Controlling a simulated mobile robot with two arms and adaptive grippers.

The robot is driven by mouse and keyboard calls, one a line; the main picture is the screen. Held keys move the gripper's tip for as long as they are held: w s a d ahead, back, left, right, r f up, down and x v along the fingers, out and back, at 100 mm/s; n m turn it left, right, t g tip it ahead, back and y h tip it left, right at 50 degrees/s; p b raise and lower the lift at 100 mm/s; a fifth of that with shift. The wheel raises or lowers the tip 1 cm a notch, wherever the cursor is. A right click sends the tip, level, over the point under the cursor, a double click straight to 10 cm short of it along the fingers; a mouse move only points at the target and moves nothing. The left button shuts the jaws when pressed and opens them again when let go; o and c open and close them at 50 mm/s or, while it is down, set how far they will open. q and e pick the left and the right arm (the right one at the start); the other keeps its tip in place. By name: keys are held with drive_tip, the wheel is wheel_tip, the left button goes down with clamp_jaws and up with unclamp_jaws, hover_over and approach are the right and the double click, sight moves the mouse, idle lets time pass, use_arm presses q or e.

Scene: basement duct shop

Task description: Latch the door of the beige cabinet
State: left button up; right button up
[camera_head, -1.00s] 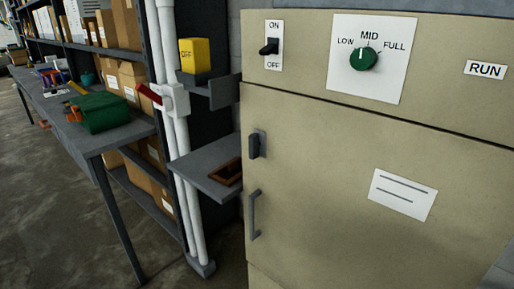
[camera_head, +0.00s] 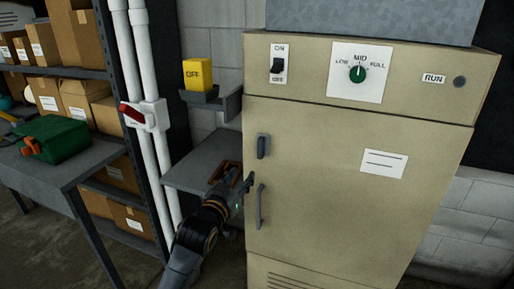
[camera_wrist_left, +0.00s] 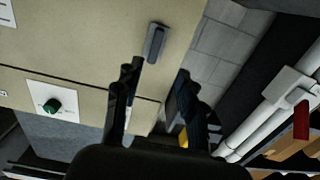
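The beige cabinet (camera_head: 340,190) stands at the centre right, its door looking flush with the frame. A dark latch (camera_head: 263,146) sits upright at the door's upper left edge, with a grey pull handle (camera_head: 260,207) below it. My left gripper (camera_head: 246,180) is just left of the door edge, below the latch and near the handle's top. In the left wrist view its two fingers (camera_wrist_left: 157,78) are apart with nothing between them, and the latch (camera_wrist_left: 156,42) lies beyond the fingertips, apart from them. My right gripper is not in view.
A grey side shelf (camera_head: 195,166) with a brown tray (camera_head: 232,180) is beside and behind my left gripper. White pipes (camera_head: 150,180) with a red-levered box (camera_head: 143,115) stand left. A yellow OFF block (camera_head: 198,74) sits on a bracket above. A workbench (camera_head: 60,170) is far left.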

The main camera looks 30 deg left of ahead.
use_arm(q)
wheel_tip(320, 180, up, 2)
drive_tip(key=p, duration=0.1)
approach(259, 147)
drive_tip(key=p+x, duration=0.1)
drive_tip(key=x, duration=0.7)
drive_tip(key=shift+w+p, duration=0.25)
drive_tip(key=shift+p, duration=0.05)
drive_tip(key=shift+w+a, duration=0.1)
drive_tip(key=shift+w, duration=0.25)
drive_tip(key=shift+f, duration=0.1)
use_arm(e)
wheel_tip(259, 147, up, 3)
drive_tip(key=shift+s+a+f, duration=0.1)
use_arm(q)
clamp_jaws()
